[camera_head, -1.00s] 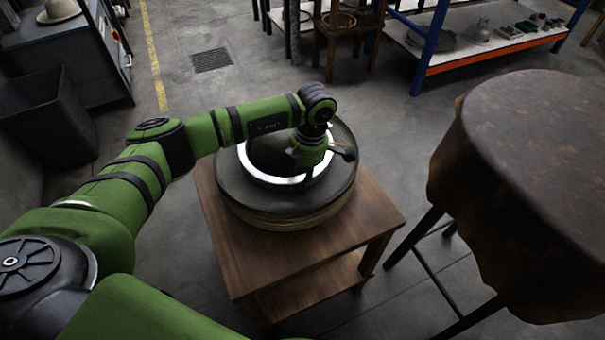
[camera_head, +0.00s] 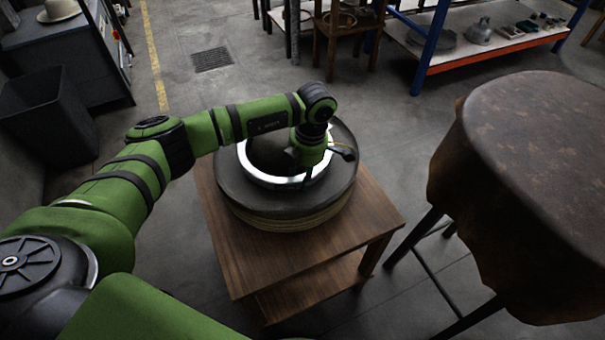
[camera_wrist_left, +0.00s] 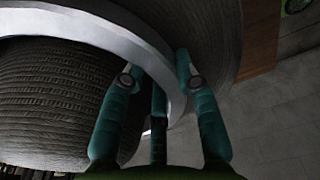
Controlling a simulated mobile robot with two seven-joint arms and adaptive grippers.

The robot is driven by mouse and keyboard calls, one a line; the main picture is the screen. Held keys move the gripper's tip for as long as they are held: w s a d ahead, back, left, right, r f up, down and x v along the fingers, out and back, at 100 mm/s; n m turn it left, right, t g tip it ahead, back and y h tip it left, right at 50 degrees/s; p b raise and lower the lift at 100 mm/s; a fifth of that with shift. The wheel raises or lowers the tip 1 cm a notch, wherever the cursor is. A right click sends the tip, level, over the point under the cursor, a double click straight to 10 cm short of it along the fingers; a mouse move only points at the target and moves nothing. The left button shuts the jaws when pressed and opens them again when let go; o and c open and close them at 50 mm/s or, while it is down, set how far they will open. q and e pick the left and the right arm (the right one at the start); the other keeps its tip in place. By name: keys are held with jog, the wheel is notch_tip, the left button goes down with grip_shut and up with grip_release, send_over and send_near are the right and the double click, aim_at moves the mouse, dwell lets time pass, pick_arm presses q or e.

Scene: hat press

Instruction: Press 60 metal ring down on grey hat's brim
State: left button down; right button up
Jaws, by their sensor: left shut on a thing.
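The grey hat (camera_head: 232,187) rests on a thick round base on a small wooden table (camera_head: 310,262), its wide brim facing up. The bright metal ring (camera_head: 275,181) lies around the dark middle of the hat, at or close above the brim; I cannot tell if it touches all round. My left gripper (camera_head: 305,178) is shut on the near right part of the ring. In the left wrist view the gripper's teal fingers (camera_wrist_left: 155,72) straddle the ring (camera_wrist_left: 120,38), with ribbed grey material (camera_wrist_left: 60,95) inside it. The arm hides part of the far side. My right gripper is not in view.
A tall stool with a brown leather cover (camera_head: 545,170) stands close on the right. A dark bin (camera_head: 42,115) and a cabinet carrying a pale hat (camera_head: 60,10) are at the far left. A blue and orange shelf (camera_head: 480,50) stands at the back. Floor around the table is mostly clear.

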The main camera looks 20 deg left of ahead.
pick_arm(q)
notch_tip(320, 180, up, 13)
jog(key=p, duration=0.8)
dwell(0.9)
jog(key=shift+w, duration=0.1)
